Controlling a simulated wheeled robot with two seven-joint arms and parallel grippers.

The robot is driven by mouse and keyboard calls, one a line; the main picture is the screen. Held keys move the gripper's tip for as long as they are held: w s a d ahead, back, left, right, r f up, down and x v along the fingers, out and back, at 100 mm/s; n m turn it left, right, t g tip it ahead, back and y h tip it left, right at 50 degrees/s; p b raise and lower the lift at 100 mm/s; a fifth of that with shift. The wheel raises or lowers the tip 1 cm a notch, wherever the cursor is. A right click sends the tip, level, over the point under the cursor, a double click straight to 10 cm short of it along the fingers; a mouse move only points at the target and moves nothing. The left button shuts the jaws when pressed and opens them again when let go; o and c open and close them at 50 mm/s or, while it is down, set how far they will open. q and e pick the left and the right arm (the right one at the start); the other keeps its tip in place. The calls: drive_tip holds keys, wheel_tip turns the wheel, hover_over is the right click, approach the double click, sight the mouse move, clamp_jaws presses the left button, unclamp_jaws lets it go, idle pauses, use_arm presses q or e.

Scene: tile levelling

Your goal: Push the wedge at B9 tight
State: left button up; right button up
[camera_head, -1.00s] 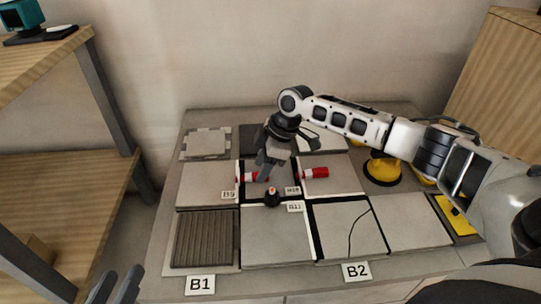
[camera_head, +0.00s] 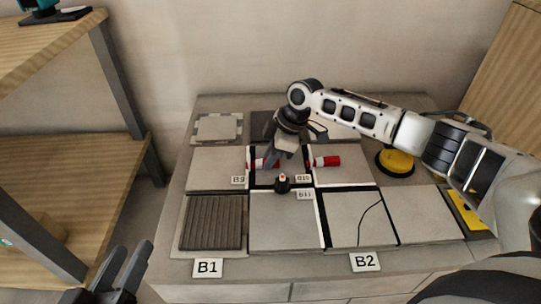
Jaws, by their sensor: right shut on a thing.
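The B9 label (camera_head: 238,180) lies at the lower right of a grey tile, left of a dark gap. A red and white wedge (camera_head: 256,163) beside it lies across that tile's edge, partly hidden by my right gripper (camera_head: 270,163). That gripper points down from above and is shut on the wedge, as far as the view shows. A second red and white wedge (camera_head: 325,161) lies at the B10 label (camera_head: 303,178). My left gripper (camera_head: 124,268) is open and empty at the lower left.
Grey tiles (camera_head: 282,222) cover the table, one ribbed (camera_head: 213,222) and one cracked (camera_head: 359,218). Labels B1 (camera_head: 207,268) and B2 (camera_head: 365,262) mark the front edge. A yellow and black round tool (camera_head: 396,161) stands at right. A wooden shelf (camera_head: 70,190) is at left.

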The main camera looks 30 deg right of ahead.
drive_tip(key=shift+a, duration=0.1)
idle(0.4)
drive_tip(key=shift+w+a, duration=0.35)
drive_tip(key=shift+a, duration=0.35)
idle(0.4)
drive_tip(key=shift+w+a+p, duration=0.1)
drive_tip(key=shift+a+p, duration=0.1)
drive_tip(key=shift+p, duration=0.1)
drive_tip(key=shift+a, duration=0.1)
idle(0.4)
drive_tip(key=o, duration=0.9)
drive_tip(key=shift+o, duration=0.2)
